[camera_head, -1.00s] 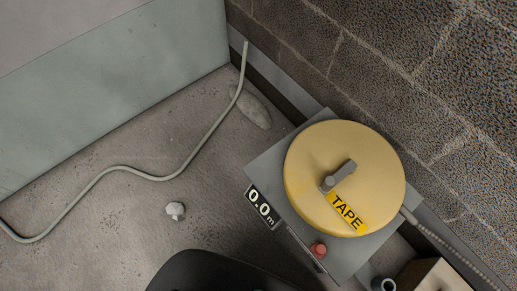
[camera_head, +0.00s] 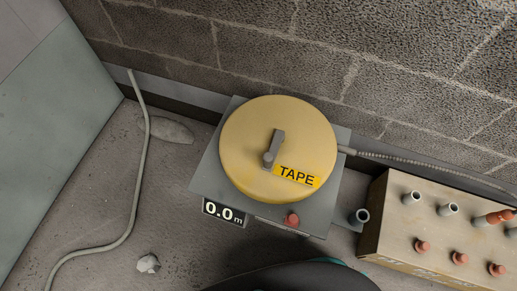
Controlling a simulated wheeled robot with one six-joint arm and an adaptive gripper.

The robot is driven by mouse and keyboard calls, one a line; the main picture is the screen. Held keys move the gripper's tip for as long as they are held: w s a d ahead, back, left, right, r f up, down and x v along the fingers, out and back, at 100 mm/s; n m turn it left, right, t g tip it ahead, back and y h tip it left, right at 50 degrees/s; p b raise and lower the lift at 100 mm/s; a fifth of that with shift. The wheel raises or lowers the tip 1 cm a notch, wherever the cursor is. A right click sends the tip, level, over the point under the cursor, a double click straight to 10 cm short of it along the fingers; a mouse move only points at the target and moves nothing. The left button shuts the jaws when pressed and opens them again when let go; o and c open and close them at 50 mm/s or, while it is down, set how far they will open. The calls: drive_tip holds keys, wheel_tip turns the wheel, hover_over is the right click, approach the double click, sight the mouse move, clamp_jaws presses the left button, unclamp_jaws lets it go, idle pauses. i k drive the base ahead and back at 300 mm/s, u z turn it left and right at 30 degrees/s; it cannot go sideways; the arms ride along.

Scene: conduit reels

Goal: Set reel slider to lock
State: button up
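The yellow tape reel (camera_head: 277,130) sits on a grey square base plate (camera_head: 211,168) against the wall. It has a grey crank handle on top and a yellow "TAPE" label. A red knob (camera_head: 291,220), which looks like the slider, sits near the right end of a thin slot on the plate's front edge. No lock marking is readable. A display (camera_head: 223,212) beside it reads 0.0 m. My gripper is not in view. A dark rounded shape at the bottom edge, with a teal rim, looks like part of my own body.
A tan box (camera_head: 398,241) with several grey and red pipe stubs stands to the right. A short grey pipe stub (camera_head: 358,217) lies between it and the reel. A loose cable (camera_head: 138,190) and a small stone (camera_head: 148,263) lie on the floor left. A block wall stands behind.

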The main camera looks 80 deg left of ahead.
sight(292, 220)
drive_tip(key=u, duration=1.35)
drive_tip(key=k, duration=1.1)
drive_tip(key=u, duration=1)
